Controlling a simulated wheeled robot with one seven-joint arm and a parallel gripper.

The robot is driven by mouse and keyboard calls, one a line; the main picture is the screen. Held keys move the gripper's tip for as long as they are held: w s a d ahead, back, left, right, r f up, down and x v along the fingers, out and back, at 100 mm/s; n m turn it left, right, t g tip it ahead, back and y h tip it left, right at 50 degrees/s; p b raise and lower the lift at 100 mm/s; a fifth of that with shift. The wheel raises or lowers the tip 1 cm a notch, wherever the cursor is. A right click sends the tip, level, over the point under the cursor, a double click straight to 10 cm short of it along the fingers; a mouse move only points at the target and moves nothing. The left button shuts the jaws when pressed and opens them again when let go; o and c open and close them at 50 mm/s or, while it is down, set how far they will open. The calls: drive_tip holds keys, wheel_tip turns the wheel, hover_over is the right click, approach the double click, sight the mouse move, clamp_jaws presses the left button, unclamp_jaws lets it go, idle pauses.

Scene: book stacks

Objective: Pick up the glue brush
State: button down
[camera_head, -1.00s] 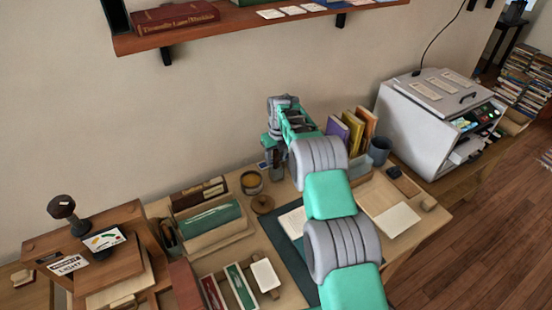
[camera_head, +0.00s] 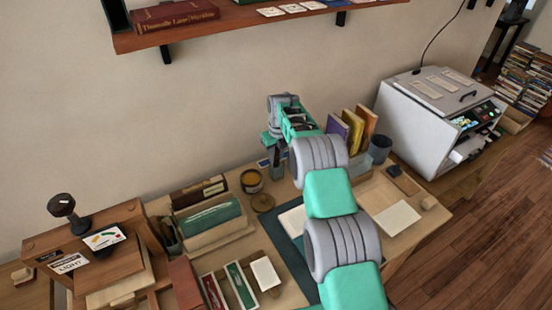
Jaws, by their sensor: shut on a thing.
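My gripper (camera_head: 278,165) is at the back of the desk, near the wall, at the far end of my green and grey arm. It points down and is shut on a thin thing that is mostly hidden, which I take to be the glue brush. The brush's bristles and handle cannot be made out at this size. A small round pot with an amber top (camera_head: 251,181) stands just left of my gripper. My arm covers part of the desk behind and below it.
A round wooden lid (camera_head: 263,202) lies in front of the pot. Upright books (camera_head: 353,130), a dark cup (camera_head: 380,149) and a grey machine (camera_head: 430,120) stand to the right. A shelf (camera_head: 260,30) overhangs the wall above.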

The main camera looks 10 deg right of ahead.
wheel_tip(320, 180, up, 10)
drive_tip(key=shift+b, duration=1)
idle(0.9)
